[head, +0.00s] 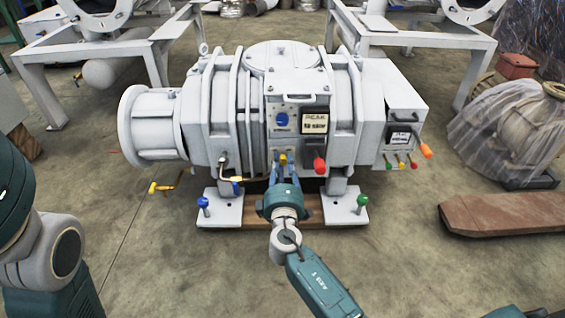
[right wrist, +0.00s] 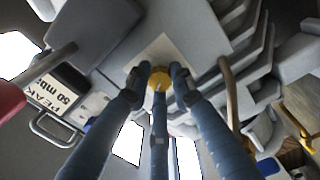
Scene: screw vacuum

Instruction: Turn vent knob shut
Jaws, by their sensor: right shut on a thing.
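The grey vacuum pump (head: 262,110) stands on the floor, with knobs and handles on its front. A small yellow knob (head: 283,158) sits low in the middle of its front; I take it for the vent knob. My right gripper (head: 284,170) reaches up to it from below, and its blue fingers are shut on it. In the right wrist view, the yellow knob (right wrist: 159,77) sits between the fingertips (right wrist: 160,82), in front of a pale plate. The fingers partly hide the knob, and its turn angle cannot be told. My left gripper is out of view.
Right of the yellow knob is a red handle (head: 319,163); above it is a blue knob (head: 281,120). A yellow-handled valve (head: 160,188) sticks out at the lower left. A brown beam (head: 500,213) lies at the right. Front floor is mostly clear.

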